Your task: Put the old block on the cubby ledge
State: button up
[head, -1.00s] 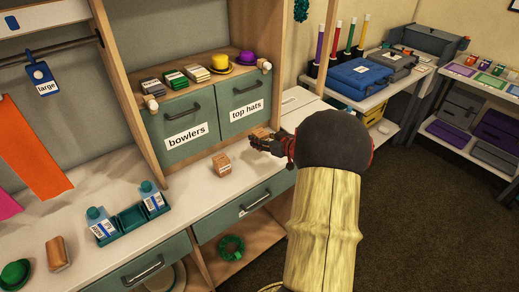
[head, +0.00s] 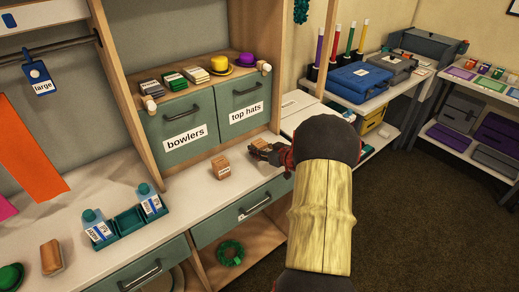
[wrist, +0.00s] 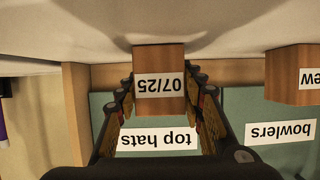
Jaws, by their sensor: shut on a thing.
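My gripper (head: 264,151) is low over the white counter, in front of the drawer labelled "top hats". It is shut on a small brown wooden block (head: 260,143) labelled "07/25"; the label shows upside down in the wrist view (wrist: 160,88). The block is between the two fingertips, at or very near the counter; I cannot tell if it touches. A second wooden block (head: 221,167) stands on the counter to the left. Its label, partly cut off in the wrist view (wrist: 290,75), ends in "ew". The wooden cubby (head: 160,88) holds the "bowlers" and "top hats" drawers, with a shelf above.
Small hats, including a yellow one (head: 220,65) and a purple one (head: 246,59), and card stacks sit on the cubby shelf. A green tray with bottles (head: 127,222) and another brown piece (head: 51,257) are on the counter at left. Counter between block and tray is clear.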

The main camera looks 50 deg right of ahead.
jog(key=o, duration=1.2)
